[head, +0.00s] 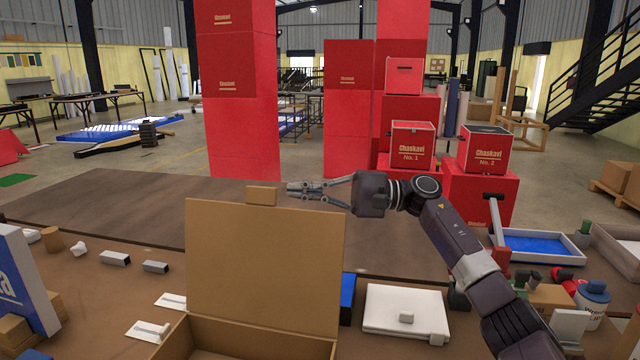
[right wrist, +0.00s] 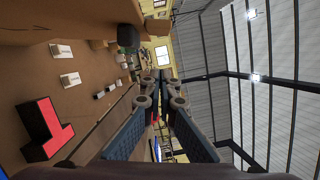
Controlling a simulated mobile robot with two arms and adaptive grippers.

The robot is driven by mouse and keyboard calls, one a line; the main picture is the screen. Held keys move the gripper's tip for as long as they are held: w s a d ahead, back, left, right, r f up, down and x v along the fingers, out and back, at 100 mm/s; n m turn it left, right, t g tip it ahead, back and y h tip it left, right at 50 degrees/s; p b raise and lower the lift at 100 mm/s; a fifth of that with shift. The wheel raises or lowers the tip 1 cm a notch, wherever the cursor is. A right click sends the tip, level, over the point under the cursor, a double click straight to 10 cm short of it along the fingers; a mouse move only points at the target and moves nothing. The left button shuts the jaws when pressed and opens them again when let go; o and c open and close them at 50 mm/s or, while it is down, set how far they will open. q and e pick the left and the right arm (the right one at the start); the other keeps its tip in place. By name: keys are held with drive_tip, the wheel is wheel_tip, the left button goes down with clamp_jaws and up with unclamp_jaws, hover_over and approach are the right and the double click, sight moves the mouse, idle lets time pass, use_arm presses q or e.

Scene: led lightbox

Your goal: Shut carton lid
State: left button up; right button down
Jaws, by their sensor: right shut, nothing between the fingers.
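The brown carton (head: 176,345) stands open at the bottom middle of the head view, cut off by the lower edge. Its lid (head: 262,270) stands up nearly vertical, with a small tab (head: 261,195) at the middle of its top edge. My right gripper (head: 290,188) is shut and empty, its tips pointing left. It appears just right of the tab, slightly above the lid's top edge; I cannot tell whether it touches. The right gripper's fingers (right wrist: 160,80) also show close together in the right wrist view. My left gripper is not in view.
A white flat case (head: 404,312) lies right of the carton. Several small blocks and trowels (head: 150,330) lie to its left. A blue-and-white box (head: 20,280) stands at the far left. Red boxes (head: 412,146) stand beyond the table. The dark table area behind the lid is mostly clear.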

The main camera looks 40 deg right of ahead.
drive_tip(key=a, duration=0.1)
drive_tip(key=a+p, duration=0.1)
drive_tip(key=a, duration=0.1)
drive_tip(key=a+r+p, duration=0.1)
drive_tip(key=a, duration=0.1)
drive_tip(key=shift+s+a+r, duration=0.1)
drive_tip(key=shift+s, duration=0.3)
